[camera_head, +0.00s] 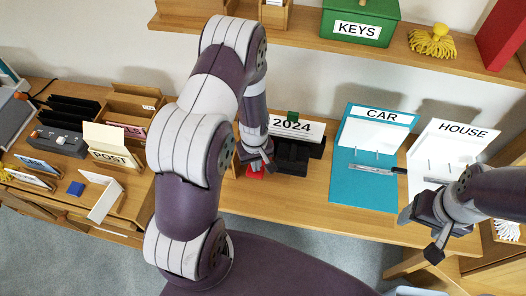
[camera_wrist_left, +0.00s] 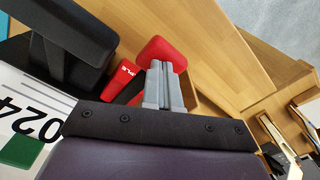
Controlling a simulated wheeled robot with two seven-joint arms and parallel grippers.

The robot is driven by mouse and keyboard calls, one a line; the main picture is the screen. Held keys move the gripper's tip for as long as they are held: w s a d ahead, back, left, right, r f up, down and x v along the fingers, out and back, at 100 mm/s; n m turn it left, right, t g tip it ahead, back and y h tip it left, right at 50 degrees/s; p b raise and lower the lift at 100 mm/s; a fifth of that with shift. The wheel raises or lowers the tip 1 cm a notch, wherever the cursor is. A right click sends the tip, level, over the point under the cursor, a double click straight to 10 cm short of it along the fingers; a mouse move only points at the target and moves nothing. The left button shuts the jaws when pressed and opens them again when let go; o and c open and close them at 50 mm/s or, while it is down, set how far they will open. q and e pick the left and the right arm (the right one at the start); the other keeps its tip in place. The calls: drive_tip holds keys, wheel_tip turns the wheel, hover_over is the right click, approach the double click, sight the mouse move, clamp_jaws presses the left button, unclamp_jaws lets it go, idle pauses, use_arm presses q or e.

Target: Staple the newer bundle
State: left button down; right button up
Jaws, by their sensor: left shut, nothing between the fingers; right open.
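A red stapler (camera_head: 256,173) lies on the desk, mostly hidden by my left arm in the head view. My right gripper (camera_head: 419,236) is open and empty, near the desk's front right edge.
A black device (camera_head: 292,155) and a white 2024 item (camera_head: 308,129) stand right beside the left gripper. A teal CAR folder (camera_head: 345,190) and a white HOUSE folder (camera_head: 430,150) lie open at right. A POST holder (camera_head: 108,156) stands left. Bare desk lies before the black device.

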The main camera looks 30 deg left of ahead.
use_arm(q)
drive_tip(key=shift+s+f, duration=0.25)
wheel_tip(320, 180, up, 9)
drive_tip(key=p, duration=0.7)
drive_tip(key=shift+p, duration=0.3)
